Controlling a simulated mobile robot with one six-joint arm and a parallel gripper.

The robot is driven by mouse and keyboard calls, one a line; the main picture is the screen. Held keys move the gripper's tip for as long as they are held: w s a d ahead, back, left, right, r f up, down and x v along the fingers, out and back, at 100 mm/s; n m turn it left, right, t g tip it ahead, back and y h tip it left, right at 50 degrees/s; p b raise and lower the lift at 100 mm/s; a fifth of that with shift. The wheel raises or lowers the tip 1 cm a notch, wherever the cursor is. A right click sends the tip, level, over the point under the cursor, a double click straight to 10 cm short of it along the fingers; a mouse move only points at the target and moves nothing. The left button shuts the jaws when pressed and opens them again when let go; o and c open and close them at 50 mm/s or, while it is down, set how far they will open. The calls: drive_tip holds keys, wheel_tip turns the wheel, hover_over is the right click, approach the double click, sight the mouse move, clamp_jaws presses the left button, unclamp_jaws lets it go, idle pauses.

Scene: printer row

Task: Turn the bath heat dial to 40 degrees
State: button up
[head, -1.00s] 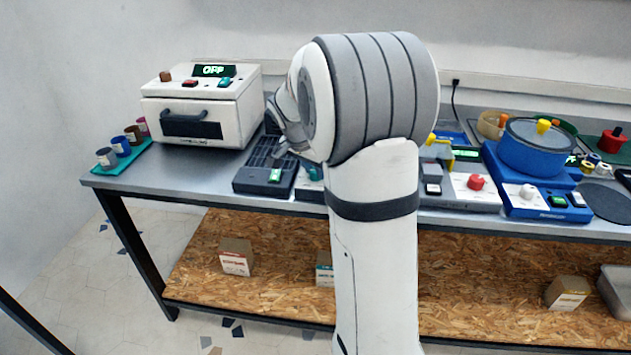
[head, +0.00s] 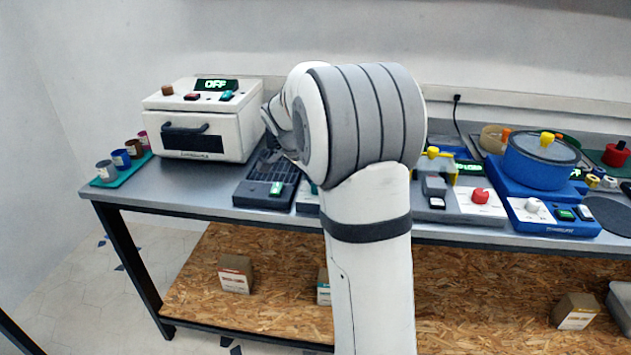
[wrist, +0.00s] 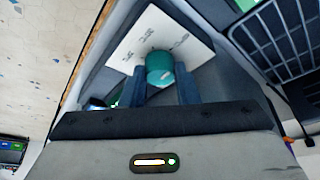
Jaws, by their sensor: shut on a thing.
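A teal dial (wrist: 159,60) stands on a white panel (wrist: 124,58) with small dark marks in the wrist view. My gripper (wrist: 161,76) is shut on this dial, one dark finger on each side. The marks are too small to read, so I cannot tell the dial's setting. In the head view my arm hides the dial and my fingers. No readable label shows that this is the bath heat dial.
Left of my arm are a dark slotted unit (head: 262,192) and a white oven (head: 236,126) reading OFF. To the right are a panel with a red knob (head: 480,196) and a blue unit with a lidded pot (head: 540,170) and white knob (head: 533,205). The table is crowded.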

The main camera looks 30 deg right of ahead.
sight(306, 198)
drive_tip(key=o, duration=1)
drive_tip(key=shift+d, duration=0.1)
drive_tip(key=p+v, duration=0.1)
drive_tip(key=v, duration=0.6)
drive_tip(key=shift+s+r, duration=0.1)
drive_tip(key=shift+r, duration=0.3)
